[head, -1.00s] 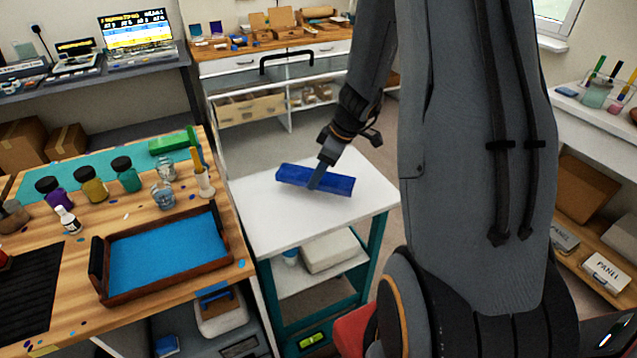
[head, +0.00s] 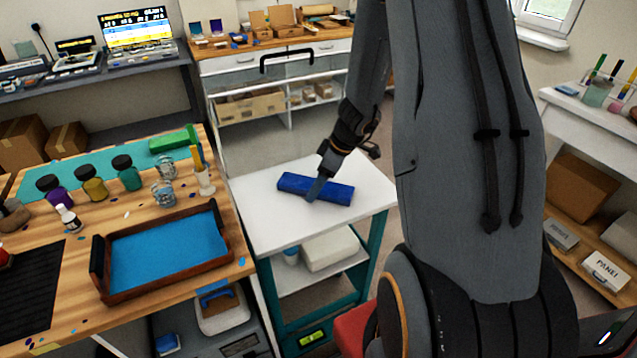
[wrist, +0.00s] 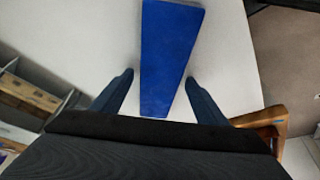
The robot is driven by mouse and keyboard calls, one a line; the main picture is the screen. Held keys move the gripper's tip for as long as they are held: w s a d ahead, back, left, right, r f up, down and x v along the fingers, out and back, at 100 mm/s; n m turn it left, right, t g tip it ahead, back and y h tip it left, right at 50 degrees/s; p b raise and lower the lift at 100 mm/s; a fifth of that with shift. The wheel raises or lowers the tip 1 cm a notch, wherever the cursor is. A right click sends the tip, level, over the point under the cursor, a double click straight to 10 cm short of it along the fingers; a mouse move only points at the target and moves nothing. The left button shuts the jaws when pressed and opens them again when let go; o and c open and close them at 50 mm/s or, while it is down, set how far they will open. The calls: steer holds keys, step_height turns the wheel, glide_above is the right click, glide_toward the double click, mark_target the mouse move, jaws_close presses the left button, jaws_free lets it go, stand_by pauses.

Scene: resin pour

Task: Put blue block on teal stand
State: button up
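The blue block (head: 290,183) is a long bar lying flat on the white top of the teal-legged stand (head: 262,220). In the wrist view the block (wrist: 170,45) runs away from me between my fingers. My gripper (head: 312,196) is down at the middle of the block. In the wrist view my gripper (wrist: 160,77) is open, with a finger on either side of the block. A gap shows at the left finger; the right fingertip is very close to the block's edge, and I cannot tell if it touches.
A wooden bench left of the stand holds a brown-rimmed tray (head: 222,262) with a blue bottom, several jars and a green block (head: 172,142). The stand's lower shelf holds a white box (head: 330,248). The stand's top is otherwise clear.

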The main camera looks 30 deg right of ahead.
steer(key=shift+r, duration=0.15)
steer(key=shift+d+r, duration=0.1)
steer(key=shift+r, duration=0.2)
steer(key=b+v, duration=0.2)
steer(key=v, duration=0.8)
steer(key=s+a+r+m+g+h, duration=0.1)
steer(key=s+a+r+m+h, duration=0.1)
steer(key=s+a+m, duration=0.7)
steer(key=s+a+h, duration=0.1)
steer(key=s+a, duration=0.4)
steer(key=shift+a+g, duration=0.35)
steer(key=shift+g, duration=0.05)
stand_by(0.3)
